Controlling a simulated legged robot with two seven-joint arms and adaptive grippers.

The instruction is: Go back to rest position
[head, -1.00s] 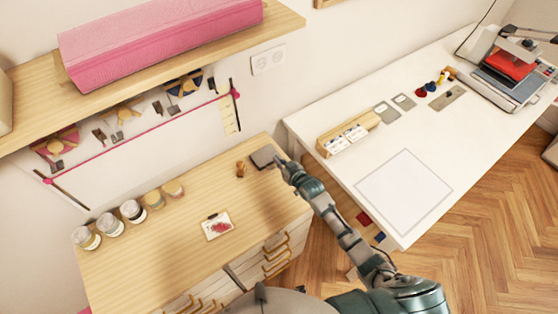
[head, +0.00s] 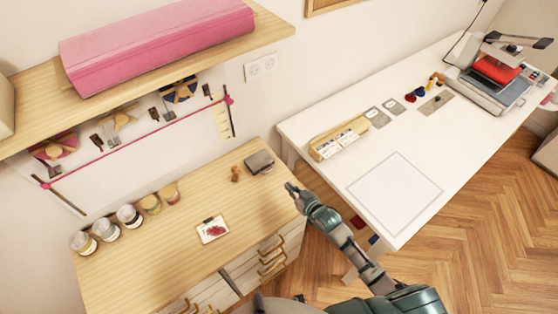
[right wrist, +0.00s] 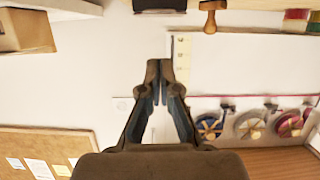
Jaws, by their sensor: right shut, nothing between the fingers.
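My right gripper (head: 291,188) is shut and empty at the right end of the wooden cabinet top (head: 150,262), near the gap to the white table. In the right wrist view its two fingers (right wrist: 160,70) meet at their tips with nothing between them. A grey box-like item (head: 259,162) lies on the cabinet top, apart from the gripper. A small wooden stamp (head: 235,174) stands beside it. My left gripper is not in view.
Several jars (head: 127,216) and a small card (head: 212,230) are on the cabinet top. The white table (head: 330,115) carries a card holder (head: 338,139), a pale square sheet (head: 395,188) and a heat press (head: 495,80).

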